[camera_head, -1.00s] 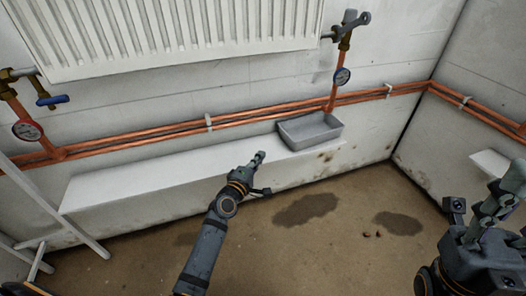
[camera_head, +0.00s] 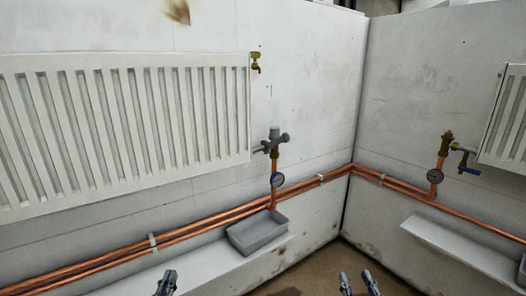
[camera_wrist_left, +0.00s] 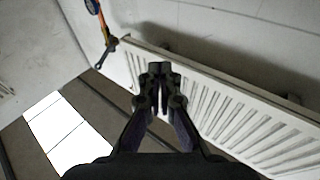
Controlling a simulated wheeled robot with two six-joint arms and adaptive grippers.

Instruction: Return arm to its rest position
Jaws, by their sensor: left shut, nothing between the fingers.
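My left gripper (camera_head: 166,284) shows at the bottom edge of the head view, in front of the white ledge. In the left wrist view its fingers (camera_wrist_left: 160,72) are together and hold nothing. My right gripper (camera_head: 358,284) shows at the bottom edge, right of the middle, with its two fingers apart and nothing seen between them. Most of both arms is out of the head view.
A white radiator (camera_head: 120,130) hangs on the wall. A valve (camera_head: 274,142) with a gauge stands right of it, above a grey tray (camera_head: 256,232) on the ledge (camera_head: 200,275). Copper pipes (camera_head: 200,226) run along the wall. A second radiator (camera_head: 505,125) is at right.

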